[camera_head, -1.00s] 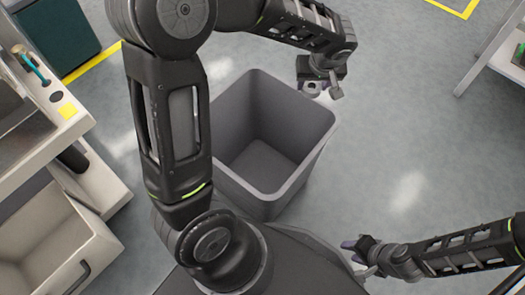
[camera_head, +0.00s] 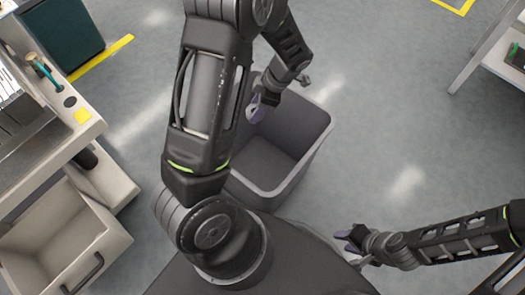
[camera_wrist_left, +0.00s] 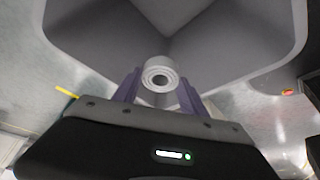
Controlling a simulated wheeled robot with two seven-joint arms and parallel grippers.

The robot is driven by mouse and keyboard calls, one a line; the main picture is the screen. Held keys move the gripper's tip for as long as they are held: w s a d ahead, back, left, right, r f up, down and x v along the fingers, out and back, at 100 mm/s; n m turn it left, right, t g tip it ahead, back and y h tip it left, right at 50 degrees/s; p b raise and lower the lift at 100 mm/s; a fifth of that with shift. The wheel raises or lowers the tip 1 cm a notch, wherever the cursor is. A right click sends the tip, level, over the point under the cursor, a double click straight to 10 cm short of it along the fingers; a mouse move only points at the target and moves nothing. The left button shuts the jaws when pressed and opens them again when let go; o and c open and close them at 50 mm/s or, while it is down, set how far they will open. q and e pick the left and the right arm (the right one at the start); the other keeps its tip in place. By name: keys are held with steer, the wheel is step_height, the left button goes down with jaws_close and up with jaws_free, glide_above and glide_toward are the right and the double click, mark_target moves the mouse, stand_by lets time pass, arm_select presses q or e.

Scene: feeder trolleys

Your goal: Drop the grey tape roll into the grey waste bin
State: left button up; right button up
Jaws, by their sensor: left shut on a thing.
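The grey tape roll (camera_wrist_left: 159,74) is held between the purple fingertips of my left gripper (camera_wrist_left: 160,88) in the left wrist view. In the head view my left gripper (camera_head: 257,108) is over the left part of the grey waste bin (camera_head: 316,140), and the roll is hard to make out there. The bin is open at the top, and its inner walls fill the upper part of the left wrist view (camera_wrist_left: 225,40). My left arm hides the bin's left side. My right gripper (camera_head: 346,241) is away from the bin at lower right; its finger opening is unclear.
A trolley (camera_head: 90,130) with an open drawer (camera_head: 112,240) stands at the left. A dark green box (camera_head: 62,38) is at the upper left beside yellow floor tape (camera_head: 103,57). A light table (camera_head: 495,55) stands at upper right. The floor right of the bin is clear.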

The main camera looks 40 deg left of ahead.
arm_select(q)
step_height(320, 180, down, 6)
steer(key=b, duration=0.3)
stand_by(0.3)
steer(key=o, duration=1.4)
steer(key=shift+r, duration=0.15)
steer(key=p+v, duration=0.1)
steer(key=v, duration=0.6)
steer(key=shift+r+p, duration=0.3)
steer(key=shift+r, duration=0.05)
